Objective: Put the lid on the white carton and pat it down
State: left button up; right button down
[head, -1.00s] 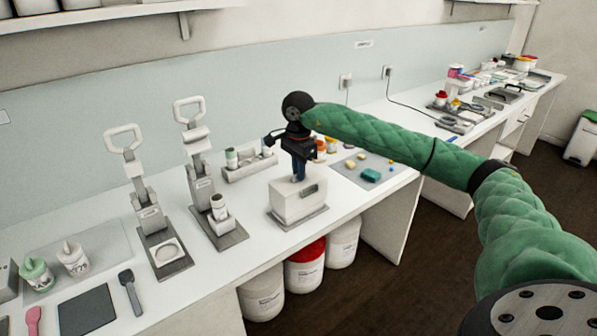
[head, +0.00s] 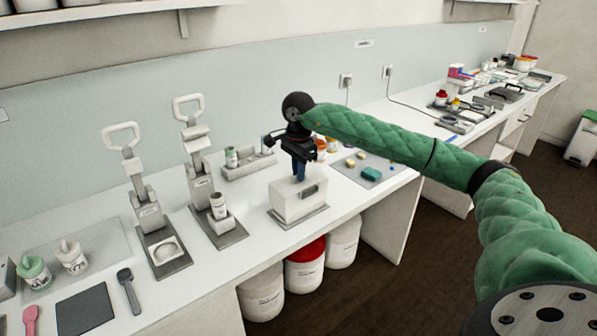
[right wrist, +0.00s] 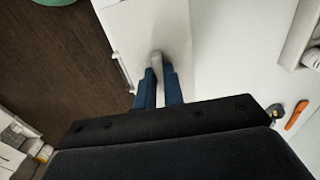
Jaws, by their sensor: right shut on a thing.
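The white carton (head: 297,206) stands upright on a grey mat on the bench, with a dark handle slot in its side. My right gripper (head: 299,177) is directly above it, blue fingers pointing down. In the right wrist view the fingers (right wrist: 158,75) are shut on a small pale knob (right wrist: 157,58) that rises from a flat white top, which looks like the lid (right wrist: 150,25). The lid lies on or very close over the carton; I cannot tell whether a gap is left under it. My left gripper is not in view.
Two lever presses (head: 148,215) (head: 203,180) stand left of the carton. A pale rack (head: 248,168) is behind it. A grey mat with small coloured blocks (head: 371,174) lies to the right. Bottles (head: 72,258) and a dark pad (head: 86,312) are at the near left.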

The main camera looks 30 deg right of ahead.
jog(key=shift+f+b, duration=0.35)
jog(key=shift+b, duration=0.15)
dwell(0.3)
jog(key=shift+c, duration=1.1)
grip_release()
jog(key=shift+r, duration=0.15)
jog(key=shift+r+p, duration=1.05)
jog(key=shift+r, duration=2.35)
